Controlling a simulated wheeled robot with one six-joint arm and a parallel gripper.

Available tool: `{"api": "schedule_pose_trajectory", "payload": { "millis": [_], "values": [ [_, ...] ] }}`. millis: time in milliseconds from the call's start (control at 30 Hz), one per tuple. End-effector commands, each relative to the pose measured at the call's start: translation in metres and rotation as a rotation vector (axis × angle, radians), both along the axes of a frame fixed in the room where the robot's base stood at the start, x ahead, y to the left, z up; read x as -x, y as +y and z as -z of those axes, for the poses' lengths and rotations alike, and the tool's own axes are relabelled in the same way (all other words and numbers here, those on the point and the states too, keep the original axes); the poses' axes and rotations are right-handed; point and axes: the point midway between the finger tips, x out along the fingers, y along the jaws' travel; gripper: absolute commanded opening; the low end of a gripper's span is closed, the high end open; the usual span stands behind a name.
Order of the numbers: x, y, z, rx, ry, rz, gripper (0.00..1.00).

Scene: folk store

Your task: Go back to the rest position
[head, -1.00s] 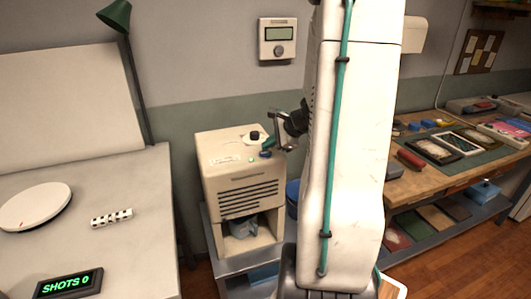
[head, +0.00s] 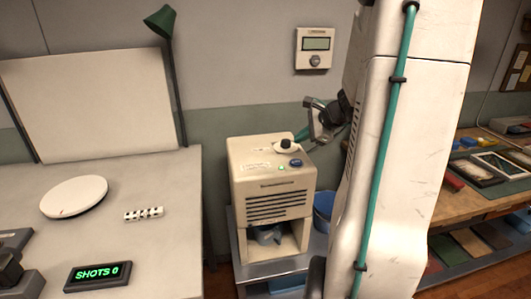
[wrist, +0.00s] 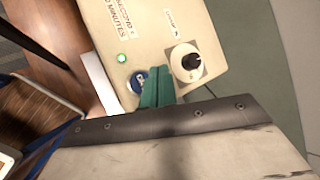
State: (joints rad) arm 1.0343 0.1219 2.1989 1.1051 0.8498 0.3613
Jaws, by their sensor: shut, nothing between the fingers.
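My gripper (head: 302,134) is shut and empty, its teal fingers together. It hangs above the back right of a beige machine's top, clear of the blue button (head: 296,163) in the head view. In the wrist view the teal fingers (wrist: 155,90) show between the blue button (wrist: 138,78) and a black-centred dial (wrist: 187,62). The beige machine (head: 255,180) has a lit green light (wrist: 122,58) on top. My white arm stands large at the right of the head view and hides part of the room behind it.
A grey table (head: 150,245) at the left holds a white round disc (head: 74,196), a striped bar (head: 144,213) and a "SHOTS 0" display (head: 98,273). A workbench (head: 455,205) stands at the right. A wall panel (head: 316,48) hangs above the machine. A blue bin (head: 322,205) is beside it.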

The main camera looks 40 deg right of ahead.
Motion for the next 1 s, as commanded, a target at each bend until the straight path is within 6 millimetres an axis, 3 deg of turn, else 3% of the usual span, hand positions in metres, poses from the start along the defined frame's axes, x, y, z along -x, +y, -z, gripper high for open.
{"api": "schedule_pose_trajectory", "payload": {
  "millis": [300,467,767,900,1000],
  "values": [
    [0.000,0.002,0.000,0.009,-0.002,-0.025,0.00],
    [0.022,0.031,0.014,0.047,0.063,-0.208,0.00],
    [0.065,0.171,-0.007,0.275,0.210,-0.885,0.00],
    [0.098,0.232,-0.021,0.428,0.276,-1.232,0.00],
    [0.125,0.266,-0.030,0.554,0.317,-1.461,0.00]
  ]
}}
